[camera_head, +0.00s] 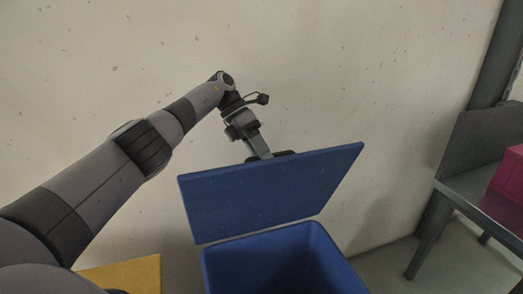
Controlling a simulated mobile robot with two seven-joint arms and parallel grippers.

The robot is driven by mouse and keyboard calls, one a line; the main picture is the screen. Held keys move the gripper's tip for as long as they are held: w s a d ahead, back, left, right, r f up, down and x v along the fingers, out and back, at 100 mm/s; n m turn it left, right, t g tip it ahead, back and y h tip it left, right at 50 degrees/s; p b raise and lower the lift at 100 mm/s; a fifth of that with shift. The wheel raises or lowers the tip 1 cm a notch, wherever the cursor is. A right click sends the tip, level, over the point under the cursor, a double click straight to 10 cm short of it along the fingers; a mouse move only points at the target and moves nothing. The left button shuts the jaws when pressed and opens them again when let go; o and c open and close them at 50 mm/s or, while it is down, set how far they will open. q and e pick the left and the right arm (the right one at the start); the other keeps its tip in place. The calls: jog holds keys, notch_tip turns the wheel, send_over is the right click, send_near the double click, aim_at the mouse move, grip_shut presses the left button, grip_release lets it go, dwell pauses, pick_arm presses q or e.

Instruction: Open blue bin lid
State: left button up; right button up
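The blue bin (302,235) stands at the bottom centre of the head view, with part of its dark inside showing. Its flat blue lid (268,190) is raised and tilted up behind the opening. My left gripper (268,156) is at the lid's upper far edge, partly hidden behind it. The fingertips do not show, so I cannot tell whether it grips the lid or only touches it. My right gripper is not in view.
A pale speckled wall (340,60) rises behind the bin. A yellow surface (128,275) lies at lower left. A grey metal table (462,190) with a magenta box (511,172) stands at right. Grey floor (395,262) shows between the bin and that table.

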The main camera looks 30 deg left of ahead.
pick_arm(q)
jog(key=shift+a, duration=0.1)
dwell(0.4)
notch_tip(320, 180, up, 20)
jog(key=p, duration=0.9)
jog(key=shift+s, duration=0.1)
